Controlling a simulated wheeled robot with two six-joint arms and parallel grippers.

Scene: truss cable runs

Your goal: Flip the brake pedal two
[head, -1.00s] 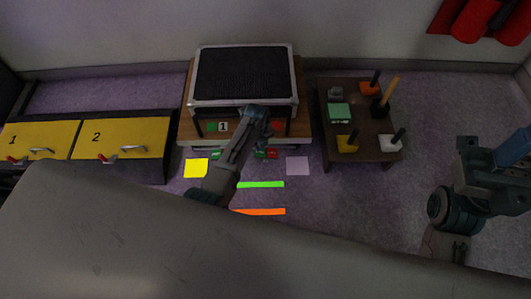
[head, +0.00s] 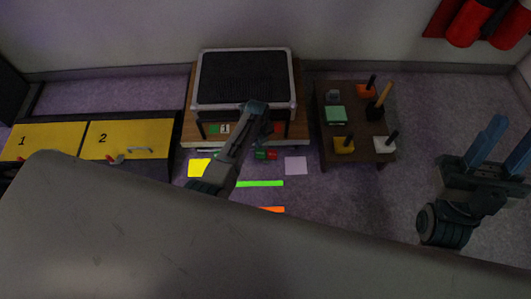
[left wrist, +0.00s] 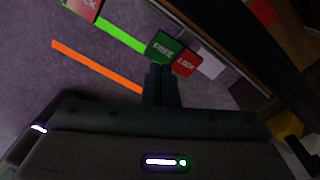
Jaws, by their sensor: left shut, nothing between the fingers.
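A low wheeled cart with a dark ribbed top (head: 243,78) stands at the back wall. A plate marked 1 (head: 224,129) sits under its top; no label 2 is readable, and my left arm covers part of that side. At its front right a pedal with green and red parts (head: 265,155) sticks out. In the left wrist view a green FREE plate (left wrist: 164,48) and a red LOCK plate (left wrist: 186,63) lie side by side. My left gripper (head: 264,138) is shut and empty; its tips (left wrist: 158,70) are close to the FREE plate, contact unclear. My right gripper (head: 507,135) is open and empty.
A dark small table (head: 358,125) with several colored blocks and handles stands right of the cart. Yellow drawers (head: 128,137) stand left. Yellow, green, orange and pale markers lie on the floor. Another red LOCK plate (left wrist: 85,7) shows in the left wrist view.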

